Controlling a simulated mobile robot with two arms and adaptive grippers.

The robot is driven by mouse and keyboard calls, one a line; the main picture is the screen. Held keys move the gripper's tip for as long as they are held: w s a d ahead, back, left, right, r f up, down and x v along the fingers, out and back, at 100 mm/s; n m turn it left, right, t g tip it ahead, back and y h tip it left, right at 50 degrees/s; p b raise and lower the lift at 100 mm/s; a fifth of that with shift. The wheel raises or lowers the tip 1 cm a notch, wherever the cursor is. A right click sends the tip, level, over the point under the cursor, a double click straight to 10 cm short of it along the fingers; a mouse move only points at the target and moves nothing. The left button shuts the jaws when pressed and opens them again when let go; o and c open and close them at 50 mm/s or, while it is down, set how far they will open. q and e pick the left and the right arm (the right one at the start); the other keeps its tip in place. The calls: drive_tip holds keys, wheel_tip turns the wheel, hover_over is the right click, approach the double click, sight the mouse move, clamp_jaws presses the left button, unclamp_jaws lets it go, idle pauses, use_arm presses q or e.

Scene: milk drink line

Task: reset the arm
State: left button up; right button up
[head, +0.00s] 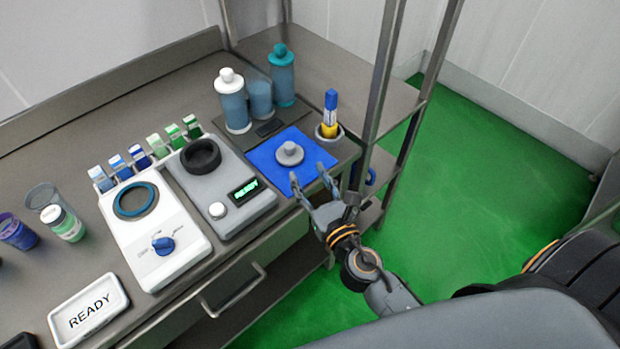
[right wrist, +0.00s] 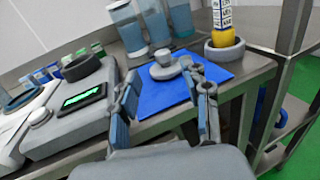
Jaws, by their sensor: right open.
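My right gripper (head: 308,184) is open and empty near the front edge of the steel bench, by the blue mat (head: 265,160). In the right wrist view its two fingers (right wrist: 165,98) stand apart, with the blue mat (right wrist: 165,108) and a grey knobbed lid (right wrist: 165,66) beyond them. The grey lid (head: 290,153) lies on the mat, apart from the fingers as far as I can tell. My left gripper is not in view.
A grey device with a READY screen (head: 245,190) and a white device with a blue knob (head: 150,235) stand left of the mat. Bottles (head: 233,105) stand behind it. A yellow-blue vial (head: 329,115) stands at the right corner, near a rack post (head: 385,65). Green floor lies open to the right.

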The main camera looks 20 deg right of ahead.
idle(0.4)
drive_tip(key=s+d+f+m+g+h, duration=0.25)
drive_tip(key=d+m, duration=0.25)
drive_tip(key=m, duration=0.6)
drive_tip(key=s+d+f+m+g+h, duration=0.25)
drive_tip(key=s+d+m+g, duration=0.2)
drive_tip(key=m, duration=0.65)
drive_tip(key=s+a+f+m+g+y, duration=0.2)
drive_tip(key=s+a+m+g, duration=0.15)
drive_tip(key=s+m, duration=0.3)
drive_tip(key=s+a+f+m+g+y, duration=0.35)
drive_tip(key=s+m, duration=0.25)
drive_tip(key=s, duration=0.2)
wheel_tip(320, 180, down, 27)
drive_tip(key=s+g, duration=0.2)
drive_tip(key=s+d+f+g+h, duration=0.1)
drive_tip(key=s+d+f, duration=0.2)
drive_tip(key=s+f, duration=1.1)
drive_tip(key=shift+s+d, duration=0.15)
drive_tip(key=shift+s, duration=0.65)
